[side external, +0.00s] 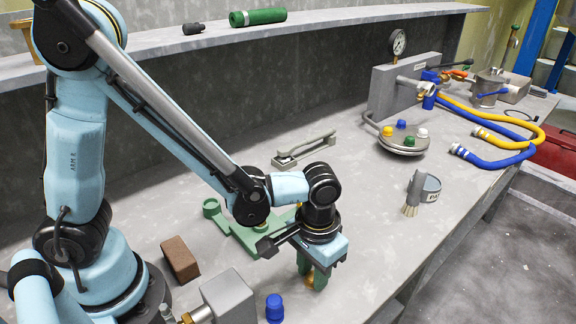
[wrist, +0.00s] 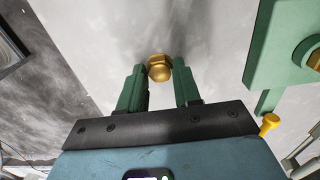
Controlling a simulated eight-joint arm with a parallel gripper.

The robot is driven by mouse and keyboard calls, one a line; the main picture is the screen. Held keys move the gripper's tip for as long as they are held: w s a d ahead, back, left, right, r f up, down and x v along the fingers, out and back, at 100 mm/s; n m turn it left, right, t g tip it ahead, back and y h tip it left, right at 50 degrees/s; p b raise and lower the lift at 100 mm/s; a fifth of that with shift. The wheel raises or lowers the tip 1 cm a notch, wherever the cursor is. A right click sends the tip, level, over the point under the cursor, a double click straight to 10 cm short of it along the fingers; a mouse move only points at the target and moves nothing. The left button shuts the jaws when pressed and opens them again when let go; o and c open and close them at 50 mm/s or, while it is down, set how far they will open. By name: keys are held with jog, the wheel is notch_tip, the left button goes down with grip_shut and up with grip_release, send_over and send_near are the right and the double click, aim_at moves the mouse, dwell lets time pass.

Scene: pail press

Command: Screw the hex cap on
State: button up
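A brass hex cap (wrist: 160,68) sits between the green fingertips of my gripper (wrist: 158,76) in the wrist view, with a finger close against each side. In the side view my gripper (side external: 314,276) points down over the bench near its front edge, with a bit of the brass cap (side external: 309,282) showing between the fingers. Whether the cap touches the bench is hard to tell. A grey block (side external: 228,298) with a brass fitting (side external: 198,315) stands at the bottom left, partly cut off by the frame.
A blue cap (side external: 274,309) stands left of my gripper. A green fixture (side external: 240,232) lies behind it, and a brown block (side external: 180,259) to the left. A round lid with coloured caps (side external: 403,140), a brush (side external: 413,194) and hoses (side external: 490,160) lie farther right. The bench between is clear.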

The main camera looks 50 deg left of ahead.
aim_at(311, 271)
jog(key=shift+c, duration=1)
jog(key=shift+r, duration=2.1)
jog(key=shift+w+a+r, duration=0.1)
jog(key=shift+a+r, duration=0.1)
jog(key=shift+a, duration=0.2)
jog(key=a+r+n, duration=0.2)
jog(key=a, duration=0.3)
jog(key=a+r+n, duration=0.2)
jog(key=a+r, duration=0.1)
jog(key=a, duration=0.2)
jog(key=a+r+n, duration=0.2)
jog(key=a, duration=0.2)
jog(key=shift+s+a+r, duration=0.2)
jog(key=shift+s+a, duration=0.15)
jog(key=shift+a, duration=0.05)
